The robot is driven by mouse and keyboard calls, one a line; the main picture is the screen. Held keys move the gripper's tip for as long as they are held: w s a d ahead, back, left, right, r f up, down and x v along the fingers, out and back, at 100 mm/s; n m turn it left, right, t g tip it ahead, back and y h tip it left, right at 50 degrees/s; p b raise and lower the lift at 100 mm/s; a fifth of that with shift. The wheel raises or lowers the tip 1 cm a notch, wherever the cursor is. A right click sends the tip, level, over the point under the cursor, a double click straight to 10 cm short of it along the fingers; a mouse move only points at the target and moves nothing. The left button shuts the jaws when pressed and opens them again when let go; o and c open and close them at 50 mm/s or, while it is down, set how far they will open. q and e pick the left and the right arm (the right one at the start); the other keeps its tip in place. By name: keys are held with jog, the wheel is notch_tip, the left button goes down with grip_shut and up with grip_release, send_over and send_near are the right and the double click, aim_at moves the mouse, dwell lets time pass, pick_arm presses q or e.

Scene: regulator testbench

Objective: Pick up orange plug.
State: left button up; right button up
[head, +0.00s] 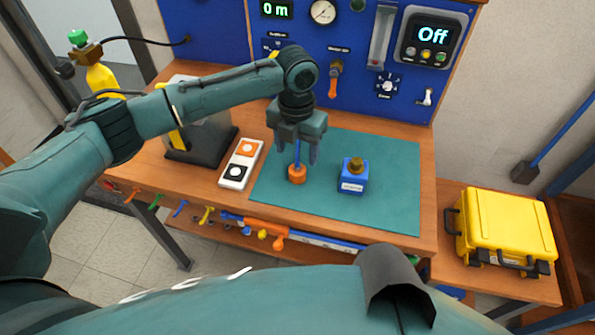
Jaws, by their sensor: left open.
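The orange plug (297,174) stands on the teal mat (400,208), left of the mat's middle, with a thin blue stem rising from it. My left gripper (297,159) points straight down over it. Its two fingers are open, one on each side of the blue stem, with their tips just above or beside the orange part. I cannot tell whether they touch it. My right gripper is not in view.
A blue block (353,177) with a brass top stands on the mat to the right. A white holder (233,183) with orange and black spots lies left of the mat. The blue panel (352,92) rises behind. A yellow case (503,225) sits at the right.

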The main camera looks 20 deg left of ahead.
aim_at(297, 170)
pick_arm(q)
jog(key=f, duration=0.3)
jog(key=s+f, duration=0.1)
jog(key=shift+s+d+f, duration=0.1)
jog(key=shift+d+f, duration=0.1)
jog(key=shift+d, duration=0.05)
jog(key=shift+f, duration=0.4)
jog(key=shift+r, duration=0.1)
jog(key=c, duration=1.1)
